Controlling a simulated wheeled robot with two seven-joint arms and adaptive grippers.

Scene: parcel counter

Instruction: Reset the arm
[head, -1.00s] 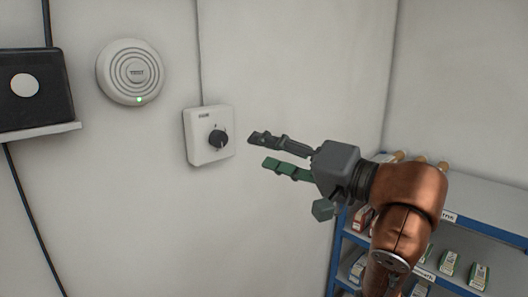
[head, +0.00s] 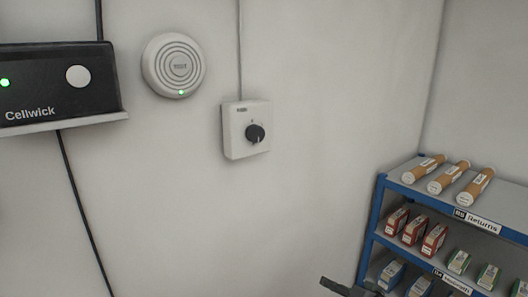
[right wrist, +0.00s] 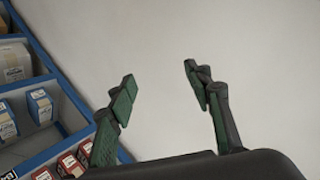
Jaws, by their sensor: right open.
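My right gripper (right wrist: 160,95) is open and empty in the right wrist view, its two green-padded fingers spread in front of a bare pale wall. In the head view only a dark part of my right gripper (head: 345,287) shows at the bottom edge, right of centre, in front of the shelf's left side. My left gripper is in neither view. A white box with a black dial (head: 255,133) is on the wall, well above and left of the right gripper.
A blue-framed shelf (head: 375,215) at the right holds cardboard tubes (head: 448,177), red boxes (head: 414,230) and green-white boxes (head: 459,262). A round white device (head: 173,65) and a black Cellwick box (head: 60,85) are on the wall. The wall's middle is clear.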

